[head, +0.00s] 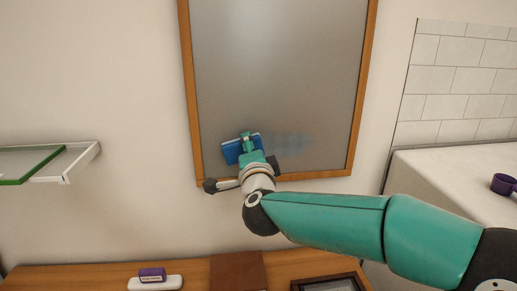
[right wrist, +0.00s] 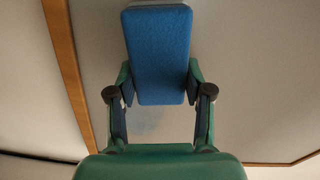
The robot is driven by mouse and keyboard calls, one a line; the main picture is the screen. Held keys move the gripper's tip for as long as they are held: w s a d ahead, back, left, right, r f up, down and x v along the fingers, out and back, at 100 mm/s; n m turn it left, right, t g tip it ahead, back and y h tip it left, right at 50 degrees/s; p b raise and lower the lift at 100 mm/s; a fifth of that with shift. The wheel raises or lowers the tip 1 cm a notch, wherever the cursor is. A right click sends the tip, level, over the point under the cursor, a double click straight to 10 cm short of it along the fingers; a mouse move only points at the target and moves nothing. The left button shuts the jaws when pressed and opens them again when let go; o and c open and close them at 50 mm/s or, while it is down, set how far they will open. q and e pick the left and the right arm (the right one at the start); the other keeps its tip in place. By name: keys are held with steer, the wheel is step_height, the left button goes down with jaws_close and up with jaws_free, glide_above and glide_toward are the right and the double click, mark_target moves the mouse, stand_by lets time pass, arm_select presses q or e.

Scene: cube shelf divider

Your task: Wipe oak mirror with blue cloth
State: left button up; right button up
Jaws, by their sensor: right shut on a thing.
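The oak mirror (head: 280,60) hangs on the wall in the middle of the head view. Its glass looks grey and hazy, with a bluish patch (head: 292,142) low down, just right of my right gripper. My right gripper (head: 247,142) is at the lower left part of the glass. It is shut on the blue cloth (head: 231,153), a flat blue block shape. In the right wrist view the blue cloth (right wrist: 160,60) sits between the two fingers, close to the glass; I cannot tell for certain that it touches. My left gripper is not in view.
A glass shelf (head: 40,165) juts from the wall at left. Below, a wooden surface (head: 90,275) holds a purple-and-white item (head: 153,276), a brown board (head: 238,272) and a dark frame (head: 328,283). A purple cup (head: 503,184) stands on the white counter (head: 450,180) at right.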

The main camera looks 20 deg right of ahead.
mark_target(279, 142)
steer(key=shift+a, duration=0.1)
stand_by(0.7)
steer(key=shift+s+d+b, duration=0.1)
steer(key=shift+d+b, duration=0.3)
steer(key=shift+d, duration=0.2)
steer(key=shift+s+d+b, duration=0.15)
steer(key=shift+d+b, duration=0.05)
steer(key=shift+d, duration=0.45)
steer(key=shift+s+d+b, duration=0.15)
steer(key=shift+d+b, duration=0.05)
steer(key=shift+d, duration=0.4)
steer(key=shift+s+d+b, duration=0.25)
steer(key=shift+d+b, duration=0.15)
steer(key=shift+d, duration=0.4)
steer(key=shift+s+d+b, duration=0.3)
steer(key=shift+s+d, duration=0.05)
steer(key=shift+d, duration=0.55)
steer(key=shift+d, duration=0.1)
